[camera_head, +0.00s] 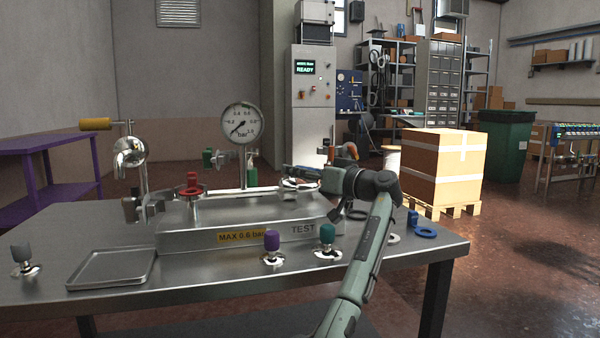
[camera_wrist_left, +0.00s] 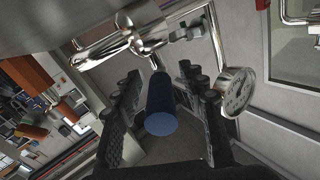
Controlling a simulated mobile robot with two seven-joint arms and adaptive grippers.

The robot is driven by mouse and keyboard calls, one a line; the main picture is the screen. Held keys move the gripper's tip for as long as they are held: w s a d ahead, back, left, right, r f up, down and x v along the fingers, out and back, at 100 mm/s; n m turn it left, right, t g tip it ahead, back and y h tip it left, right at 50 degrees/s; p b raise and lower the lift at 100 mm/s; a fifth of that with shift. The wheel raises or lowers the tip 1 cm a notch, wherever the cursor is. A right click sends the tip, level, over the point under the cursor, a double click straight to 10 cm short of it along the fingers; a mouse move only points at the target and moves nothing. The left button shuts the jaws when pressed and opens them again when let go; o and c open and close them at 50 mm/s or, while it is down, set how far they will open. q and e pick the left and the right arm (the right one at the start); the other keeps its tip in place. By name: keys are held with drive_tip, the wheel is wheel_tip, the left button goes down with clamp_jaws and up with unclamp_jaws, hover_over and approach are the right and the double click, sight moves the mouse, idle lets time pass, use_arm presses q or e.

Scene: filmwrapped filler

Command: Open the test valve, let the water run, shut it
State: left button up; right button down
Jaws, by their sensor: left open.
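The test rig stands on a steel bench (camera_head: 400,245); its base plate (camera_head: 205,240) is marked "MAX 0.6 bar" and "TEST". A round pressure gauge (camera_head: 241,123) rises from it and also shows in the left wrist view (camera_wrist_left: 237,90). My left gripper (camera_head: 300,176) is at the right side of the rig and points left. In the left wrist view, a blue cylindrical handle (camera_wrist_left: 160,108) on a metal fitting appears between the open fingers (camera_wrist_left: 163,112). I cannot tell if they touch it. No running water can be made out. My right gripper is not in view.
A red knob (camera_head: 193,180), a yellow-handled lever (camera_head: 95,124) and an orange handle (camera_head: 348,150) stand around the rig. Purple (camera_head: 271,240), teal (camera_head: 327,235) and grey (camera_head: 22,255) knobs stand along the front.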

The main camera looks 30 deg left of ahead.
use_arm(q)
drive_tip(key=d, duration=0.4)
drive_tip(key=s+d, duration=0.1)
drive_tip(key=d, duration=0.3)
drive_tip(key=s+d, duration=0.1)
drive_tip(key=d, duration=0.3)
drive_tip(key=shift+s, duration=0.1)
drive_tip(key=shift+a, duration=0.1)
